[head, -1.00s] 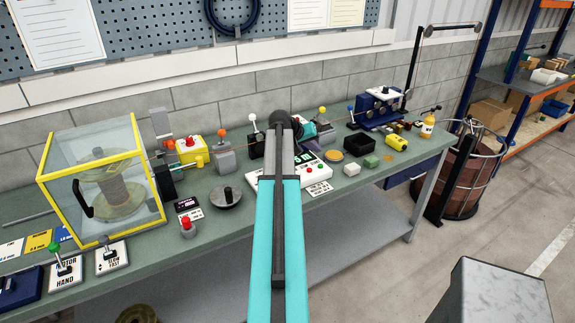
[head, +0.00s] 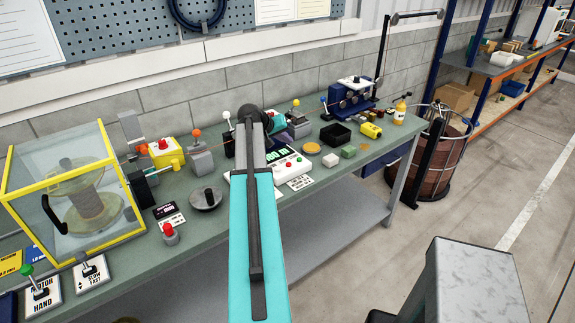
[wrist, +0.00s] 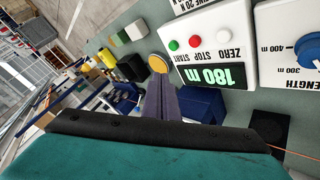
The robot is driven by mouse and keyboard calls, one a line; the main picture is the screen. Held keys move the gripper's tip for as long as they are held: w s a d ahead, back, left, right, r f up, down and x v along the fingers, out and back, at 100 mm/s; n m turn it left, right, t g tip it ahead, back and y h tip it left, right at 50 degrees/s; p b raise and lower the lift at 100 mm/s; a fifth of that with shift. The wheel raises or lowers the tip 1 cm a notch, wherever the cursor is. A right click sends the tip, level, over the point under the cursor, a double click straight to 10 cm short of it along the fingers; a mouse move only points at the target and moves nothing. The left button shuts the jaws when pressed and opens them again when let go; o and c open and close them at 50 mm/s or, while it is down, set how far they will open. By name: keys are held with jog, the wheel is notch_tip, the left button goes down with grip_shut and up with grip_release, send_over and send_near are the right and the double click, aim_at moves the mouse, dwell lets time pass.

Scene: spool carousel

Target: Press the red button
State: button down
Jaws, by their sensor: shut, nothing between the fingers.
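A white panel with a green "180 m" display (wrist: 215,76) lies on the bench; it also shows in the head view (head: 293,172). In the wrist view it carries a green button (wrist: 173,46), a red button (wrist: 195,41) labelled STOP and a white button (wrist: 220,33). Other red buttons show in the head view: a red mushroom button (head: 169,230) on a grey base at the front, and one on a yellow box (head: 163,144). My gripper (wrist: 159,82) is shut and empty, beside the panel and apart from the red STOP button. My arm hides its fingertips in the head view.
Left on the bench (head: 130,265) stands a yellow-framed clear guard (head: 125,190) over a spool. Behind are levers and a blue machine (head: 350,95). Right of the panel are a black bin (head: 335,135) and small blocks. A wooden barrel (head: 440,160) stands beyond the bench.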

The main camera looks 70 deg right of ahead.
jog(key=b, duration=0.2)
send_over(287, 167)
notch_tip(287, 167, down, 6)
jog(key=shift+a+r, duration=0.1)
jog(key=shift+f+b, duration=0.7)
jog(key=shift+f, duration=0.4)
jog(key=shift+w+f+b, duration=0.1)
jog(key=shift+f+b, duration=0.75)
jog(key=shift+f, duration=0.1)
dwell(2.4)
jog(key=shift+r, duration=0.2)
jog(key=shift+r+p, duration=0.3)
jog(key=shift+r, duration=0.45)
dwell(0.4)
jog(key=shift+r+p, duration=0.9)
jog(key=shift+r, duration=1.6)
